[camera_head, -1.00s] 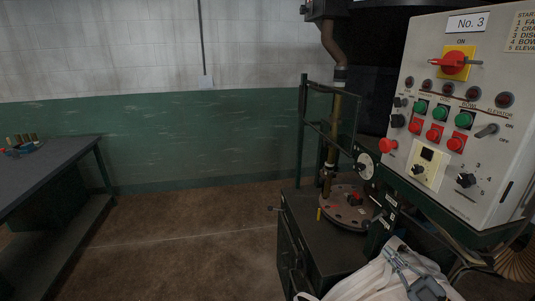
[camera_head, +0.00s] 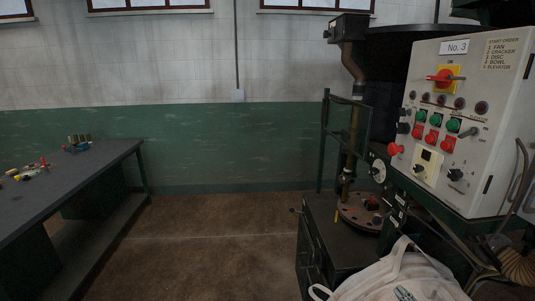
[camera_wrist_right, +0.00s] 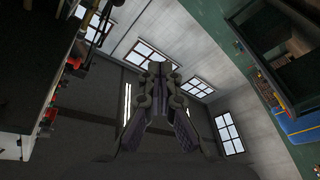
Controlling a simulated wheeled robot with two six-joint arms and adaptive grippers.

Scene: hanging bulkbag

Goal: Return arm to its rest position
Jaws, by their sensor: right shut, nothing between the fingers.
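My right gripper (camera_wrist_right: 158,72) is shut and empty in the right wrist view, its fingertips together, with windows and ceiling behind it. In the head view only a small grey tip of my right gripper (camera_head: 404,293) shows at the bottom edge, in front of the white bulk bag (camera_head: 412,270). I cannot tell whether it touches the bag. My left gripper is not in view.
The No. 3 control panel (camera_head: 465,110) with its switches and buttons stands at right, above the bag. A dark cabinet (camera_head: 322,245) with a round flange plate (camera_head: 360,214) stands beside it. A workbench (camera_head: 75,185) is at left. The floor (camera_head: 200,240) between is clear.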

